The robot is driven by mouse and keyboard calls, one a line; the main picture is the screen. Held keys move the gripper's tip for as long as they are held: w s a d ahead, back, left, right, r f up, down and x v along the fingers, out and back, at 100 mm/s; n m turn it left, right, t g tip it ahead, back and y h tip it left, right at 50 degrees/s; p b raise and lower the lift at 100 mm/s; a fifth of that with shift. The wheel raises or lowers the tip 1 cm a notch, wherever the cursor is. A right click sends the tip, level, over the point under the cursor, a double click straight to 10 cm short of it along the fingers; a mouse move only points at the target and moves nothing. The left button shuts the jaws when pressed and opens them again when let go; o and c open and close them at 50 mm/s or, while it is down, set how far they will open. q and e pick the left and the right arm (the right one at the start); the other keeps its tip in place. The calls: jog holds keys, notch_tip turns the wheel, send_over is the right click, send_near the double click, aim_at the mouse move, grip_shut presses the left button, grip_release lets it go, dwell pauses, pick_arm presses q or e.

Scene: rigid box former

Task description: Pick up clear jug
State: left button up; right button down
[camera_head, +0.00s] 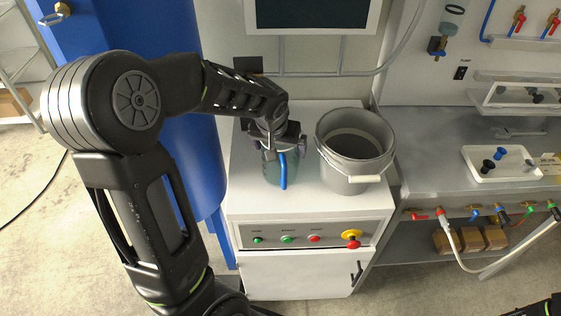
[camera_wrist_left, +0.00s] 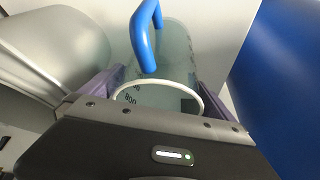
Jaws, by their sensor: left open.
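The clear jug (camera_head: 270,172) with a blue handle stands on the white cabinet top, left of the grey bucket. My left gripper (camera_head: 276,142) reaches down over the jug from above and hides its upper part. In the left wrist view the jug (camera_wrist_left: 178,50) shows its pale rim, dark volume marks and blue handle. The open fingers of my left gripper (camera_wrist_left: 155,95) lie on either side of the jug near its rim. I cannot tell whether they touch it.
The grey bucket (camera_head: 355,150) with a white-gripped handle stands close on the right of the jug. A blue tank (camera_head: 190,130) rises on the left. A screen (camera_head: 310,12) hangs behind. Buttons and a red-yellow emergency stop (camera_head: 351,238) sit on the cabinet front.

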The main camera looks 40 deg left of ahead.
dwell(0.3)
pick_arm(q)
jog(key=c, duration=1.4)
